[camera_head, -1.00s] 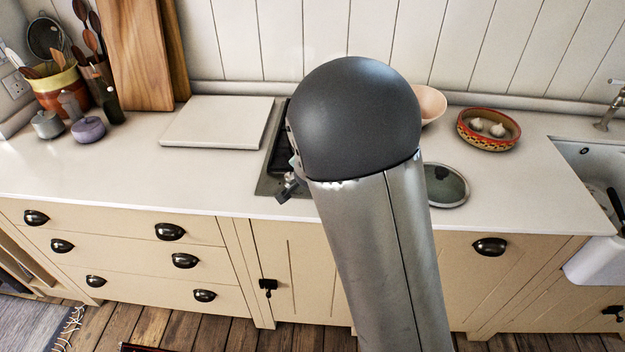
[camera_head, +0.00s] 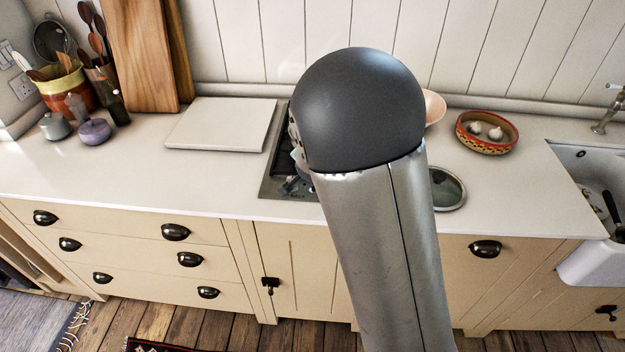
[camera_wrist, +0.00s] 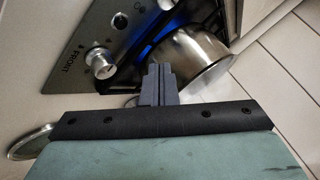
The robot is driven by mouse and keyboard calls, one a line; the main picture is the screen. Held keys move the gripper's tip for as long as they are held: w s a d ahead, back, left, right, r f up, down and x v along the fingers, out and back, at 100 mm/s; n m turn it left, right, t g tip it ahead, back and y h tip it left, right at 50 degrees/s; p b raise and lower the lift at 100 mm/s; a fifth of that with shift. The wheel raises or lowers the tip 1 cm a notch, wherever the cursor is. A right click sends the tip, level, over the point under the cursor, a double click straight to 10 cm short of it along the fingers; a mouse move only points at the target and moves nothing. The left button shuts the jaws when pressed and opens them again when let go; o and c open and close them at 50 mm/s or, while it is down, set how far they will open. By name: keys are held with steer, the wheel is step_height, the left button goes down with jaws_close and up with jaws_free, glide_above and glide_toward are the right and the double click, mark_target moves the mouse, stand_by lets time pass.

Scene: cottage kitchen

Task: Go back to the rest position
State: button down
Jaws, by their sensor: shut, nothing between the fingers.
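My gripper (camera_wrist: 158,84) shows in the wrist view with its two dark fingers together and nothing between them. It is in front of a shiny metal pot (camera_wrist: 187,62), which stands on the stove (camera_wrist: 125,35) with a blue glow beside it. I cannot tell the exact gap between the fingers and the pot. In the head view my arm covers most of the stove (camera_head: 268,184), and the pot is hidden behind it. Only a small part of my gripper end shows at the arm's left edge.
A round lid (camera_head: 449,189) lies on the counter right of my arm. A pink bowl (camera_head: 434,106) and a patterned bowl with garlic (camera_head: 464,140) stand behind it. A white board (camera_head: 222,125), small pots and utensil holders are at left. The sink (camera_head: 590,165) is at right.

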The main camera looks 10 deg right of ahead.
steer(key=s+d+r+n+g, duration=0.2)
steer(key=s+n, duration=0.1)
steer(key=s, duration=0.8)
steer(key=s+d+r+n+g, duration=0.2)
steer(key=s+n+g, duration=0.1)
steer(key=s, duration=0.8)
steer(key=s+d+r+n+g+y, duration=0.1)
steer(key=s+d+r+n+g, duration=0.1)
steer(key=s, duration=0.9)
steer(key=shift+s+d+r+n+g, duration=0.15)
steer(key=shift+s+r+n+g, duration=0.35)
steer(key=shift+n, duration=0.6)
